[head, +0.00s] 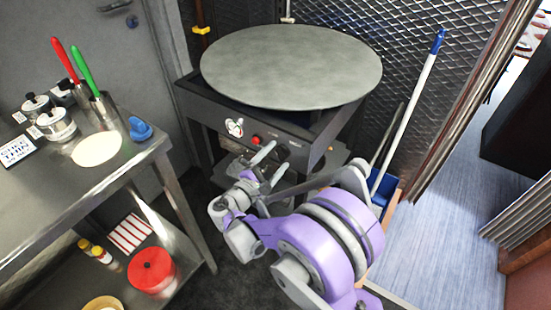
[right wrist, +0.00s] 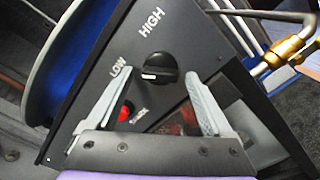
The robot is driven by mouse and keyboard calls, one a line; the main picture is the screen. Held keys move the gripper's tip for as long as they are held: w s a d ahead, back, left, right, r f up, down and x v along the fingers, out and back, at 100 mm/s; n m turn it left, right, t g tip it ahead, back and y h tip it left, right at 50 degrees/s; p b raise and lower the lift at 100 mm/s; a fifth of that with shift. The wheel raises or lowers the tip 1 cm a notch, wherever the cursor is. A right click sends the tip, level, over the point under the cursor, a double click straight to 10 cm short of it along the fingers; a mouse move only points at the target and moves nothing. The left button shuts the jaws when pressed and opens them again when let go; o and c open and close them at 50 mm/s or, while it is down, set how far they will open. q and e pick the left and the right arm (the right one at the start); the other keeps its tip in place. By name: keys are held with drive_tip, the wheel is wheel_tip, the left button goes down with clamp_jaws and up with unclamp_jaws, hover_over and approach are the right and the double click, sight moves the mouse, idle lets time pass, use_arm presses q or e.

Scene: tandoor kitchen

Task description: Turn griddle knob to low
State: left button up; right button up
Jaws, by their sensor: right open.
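The griddle (head: 290,65) is a round grey plate on a black body. Its front panel (right wrist: 185,30) fills much of the right wrist view. The black knob (right wrist: 159,70) there has a white mark on its left side. The LOW label is left of the knob and HIGH is above it. My right gripper (right wrist: 157,74) is open, its fingertips on either side of the knob in the picture; I see no contact. In the head view the right gripper (head: 271,163) is at the panel and the knob is hidden. My left gripper is not in view.
A red light (right wrist: 125,110) sits on the panel near the left finger. A brass fitting (right wrist: 285,50) is at the right. A steel table (head: 60,195) with pots and utensils stands left of the griddle. A broom (head: 408,110) leans at the right.

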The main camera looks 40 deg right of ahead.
drive_tip(key=p+v, duration=0.1)
drive_tip(key=v, duration=0.9)
drive_tip(key=shift+a, duration=0.4)
drive_tip(key=shift+s, duration=0.15)
